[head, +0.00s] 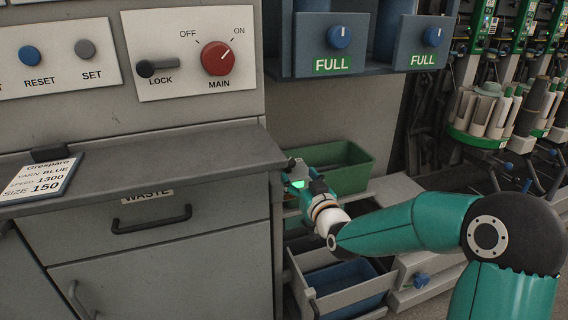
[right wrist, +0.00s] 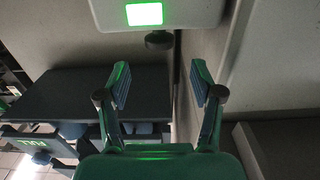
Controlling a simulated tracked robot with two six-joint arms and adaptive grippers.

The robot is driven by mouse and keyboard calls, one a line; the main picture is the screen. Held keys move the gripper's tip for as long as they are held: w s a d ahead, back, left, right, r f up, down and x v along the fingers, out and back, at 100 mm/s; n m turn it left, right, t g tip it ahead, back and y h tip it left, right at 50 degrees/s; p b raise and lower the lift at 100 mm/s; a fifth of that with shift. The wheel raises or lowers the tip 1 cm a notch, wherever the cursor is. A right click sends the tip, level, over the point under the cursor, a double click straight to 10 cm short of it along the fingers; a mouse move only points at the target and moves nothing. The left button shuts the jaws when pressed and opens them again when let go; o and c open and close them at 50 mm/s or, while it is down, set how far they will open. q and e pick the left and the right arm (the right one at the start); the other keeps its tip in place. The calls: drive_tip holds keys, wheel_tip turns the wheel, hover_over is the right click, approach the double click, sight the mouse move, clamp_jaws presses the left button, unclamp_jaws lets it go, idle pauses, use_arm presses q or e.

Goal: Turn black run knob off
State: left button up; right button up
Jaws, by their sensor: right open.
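In the right wrist view a pale box with a lit green display (right wrist: 145,14) is at the top edge. A dark round knob (right wrist: 158,40) shows just below that display, between and beyond my fingertips. My right gripper (right wrist: 160,82) is open, with one finger on each side and nothing between them. In the head view my right gripper (head: 308,185) is at the right end of the grey counter, in front of the green bin. A small green light (head: 298,184) shows there; the knob is not clear in that view. My left gripper is not in view.
The grey counter (head: 140,160) ends close to the left of my right gripper. A green bin (head: 345,160) stands behind it and an open drawer (head: 345,285) is below.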

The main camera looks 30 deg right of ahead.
sight(290, 165)
drive_tip(key=x, duration=0.8)
drive_tip(key=shift+w, duration=0.4)
drive_tip(key=shift+c, duration=0.3)
